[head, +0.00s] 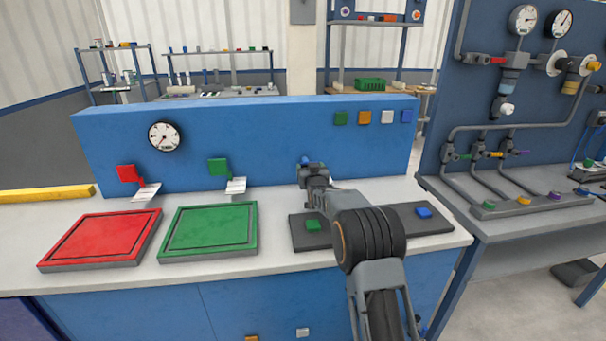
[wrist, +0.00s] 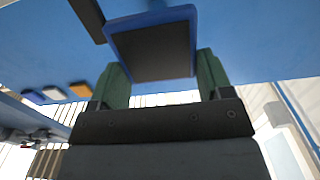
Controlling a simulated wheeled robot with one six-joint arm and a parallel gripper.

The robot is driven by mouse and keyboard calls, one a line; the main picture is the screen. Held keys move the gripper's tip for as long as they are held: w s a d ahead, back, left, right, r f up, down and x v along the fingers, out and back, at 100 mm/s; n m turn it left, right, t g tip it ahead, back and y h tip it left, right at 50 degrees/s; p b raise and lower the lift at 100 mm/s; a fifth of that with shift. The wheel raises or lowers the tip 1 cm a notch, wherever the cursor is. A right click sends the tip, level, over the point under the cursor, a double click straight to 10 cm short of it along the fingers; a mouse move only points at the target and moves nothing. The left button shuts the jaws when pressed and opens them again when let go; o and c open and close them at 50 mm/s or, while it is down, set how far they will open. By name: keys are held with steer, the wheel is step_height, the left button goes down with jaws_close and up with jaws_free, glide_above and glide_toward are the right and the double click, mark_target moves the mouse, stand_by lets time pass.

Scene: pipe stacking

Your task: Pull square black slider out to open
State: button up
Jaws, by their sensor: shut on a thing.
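A square black slider (wrist: 150,52) with a blue rim fills the upper middle of the wrist view. My gripper (wrist: 160,70) has its two green fingers shut on it, one at each side. In the head view my gripper (head: 312,172) is at the front of the blue upright panel (head: 270,130), above the bench. A small blue bit (head: 305,160) shows at its tip, but my gripper and arm hide most of the slider there. How far the slider stands out from the panel cannot be told.
Green, orange, white and blue squares (head: 364,118) sit on the panel to the right. A round gauge (head: 164,136) and red and green tags are to the left. Red (head: 100,238) and green (head: 208,230) trays and a dark plate (head: 432,228) lie on the bench (head: 275,205).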

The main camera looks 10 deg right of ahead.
steer(key=shift+s+f, duration=0.1)
steer(key=shift+f, duration=0.05)
steer(key=o, duration=1.3)
steer(key=shift+s, duration=0.1)
steer(key=shift+r, duration=0.2)
steer(key=s+r, duration=0.8)
steer(key=s, duration=0.1)
steer(key=s+a+r, duration=0.1)
steer(key=s+r, duration=0.4)
steer(key=shift+f, duration=0.15)
